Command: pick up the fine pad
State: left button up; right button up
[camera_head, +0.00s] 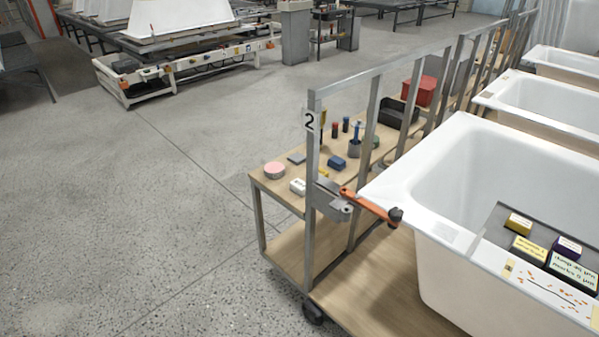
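No pad can be read as the fine pad from here. On the wooden side shelf (262,184) of the cart marked 2 lie a flat grey pad (297,158), a blue block (337,162), a white block (298,187) and a round pink piece (274,171). On a grey tray (490,232) over the nearest bathtub sit yellow blocks (519,223) and dark purple-and-white blocks (567,247), with lettering too small to read. Neither of my grippers is in view.
A metal frame (345,82) stands between the shelf and the white bathtub (430,190). An orange-handled tool (370,205) sticks out from its post. Small bottles, a black bin (398,113) and a red box (420,91) stand farther along.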

aim_at(298, 185)
jog(key=z, duration=0.3)
jog(key=i+j+z, duration=0.2)
jog(key=j+z, duration=0.25)
jog(key=i+j+z, duration=0.15)
jog(key=j+z, duration=0.3)
jog(key=l, duration=0.1)
